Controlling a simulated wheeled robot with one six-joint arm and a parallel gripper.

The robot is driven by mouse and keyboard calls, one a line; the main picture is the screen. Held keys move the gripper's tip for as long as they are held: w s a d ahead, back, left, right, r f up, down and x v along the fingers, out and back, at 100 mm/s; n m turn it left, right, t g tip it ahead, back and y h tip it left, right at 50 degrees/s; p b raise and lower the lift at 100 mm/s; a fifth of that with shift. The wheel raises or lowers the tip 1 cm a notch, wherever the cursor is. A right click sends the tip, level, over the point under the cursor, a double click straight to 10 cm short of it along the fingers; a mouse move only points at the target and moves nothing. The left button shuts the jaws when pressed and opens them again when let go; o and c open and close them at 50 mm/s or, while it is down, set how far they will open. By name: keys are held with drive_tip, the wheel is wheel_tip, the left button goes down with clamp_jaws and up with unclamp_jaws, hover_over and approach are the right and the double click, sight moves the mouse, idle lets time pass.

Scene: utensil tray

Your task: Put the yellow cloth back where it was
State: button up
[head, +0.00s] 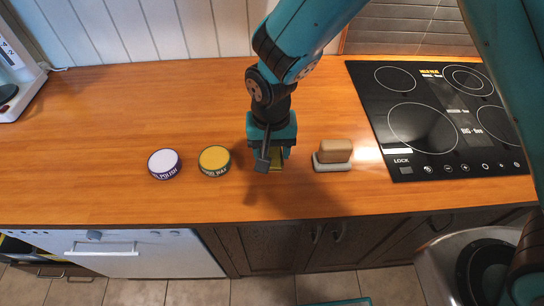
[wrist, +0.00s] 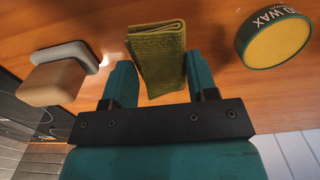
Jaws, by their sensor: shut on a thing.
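The folded yellow cloth (wrist: 157,58), olive-yellow with a ribbed weave, stands between the two teal fingers of my gripper (wrist: 160,82) in the wrist view. My gripper is shut on it. In the head view my gripper (head: 271,160) points down over the wooden counter, and only a small piece of the cloth (head: 277,164) shows beside the fingers. Whether the cloth touches the counter is hard to tell.
A yellow-topped wax tin (head: 214,160) and a white-topped polish tin (head: 164,163) stand left of my gripper. A tan block on a grey base (head: 333,164) is close on the right, then a black cooktop (head: 440,120). The counter (head: 150,110) behind the tins is clear.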

sight(271, 151)
drive_tip(key=shift+f+p, duration=0.35)
drive_tip(key=shift+f, duration=1.9)
drive_tip(key=o, duration=0.8)
drive_tip(key=shift+o, duration=0.2)
wheel_tip(271, 151, up, 12)
drive_tip(key=b, duration=0.2)
drive_tip(key=shift+b, duration=0.4)
drive_tip(key=s+d+r+n+y, duration=0.2)
drive_tip(key=s+d+r+n, duration=0.1)
drive_tip(key=s+d+r, duration=0.3)
drive_tip(key=s+d+r+n+y, duration=0.2)
drive_tip(key=s+d+r+n, duration=0.2)
drive_tip(key=s+r, duration=0.3)
drive_tip(key=s+d, duration=0.1)
drive_tip(key=s, duration=0.2)
drive_tip(key=shift+d+n, duration=0.3)
drive_tip(key=shift+d, duration=0.1)
